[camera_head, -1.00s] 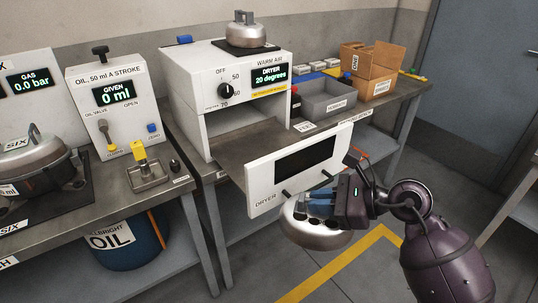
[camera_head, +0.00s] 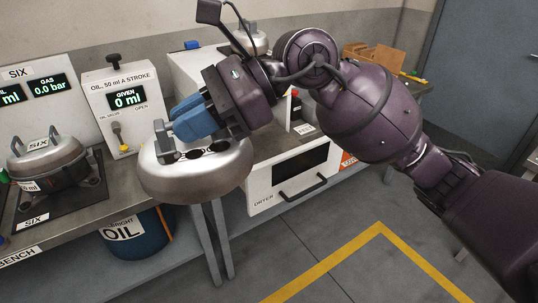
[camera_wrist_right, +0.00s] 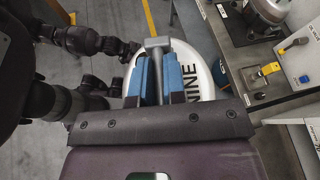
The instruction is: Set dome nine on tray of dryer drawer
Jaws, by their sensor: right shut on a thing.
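Dome nine (camera_head: 205,178) is a shiny rounded metal lid with a handle on top. In the head view it hangs in front of the bench, left of the dryer drawer (camera_head: 290,180). My right gripper (camera_head: 172,128) is shut on its handle from above. In the right wrist view the blue fingers (camera_wrist_right: 165,78) clasp the grey handle, and the word NINE shows on the dome's pale top (camera_wrist_right: 208,82). The drawer stands pulled out, with its white front and dark window in view. Its tray (camera_head: 267,146) is largely hidden behind my arm and the dome. My left gripper is not in view.
The oil dispenser (camera_head: 125,98) and a lidded pot (camera_head: 48,160) marked SIX stand on the bench at left. Another dome (camera_head: 249,38) sits on the dryer. A blue oil drum (camera_head: 137,240) is under the bench. The floor in front is clear.

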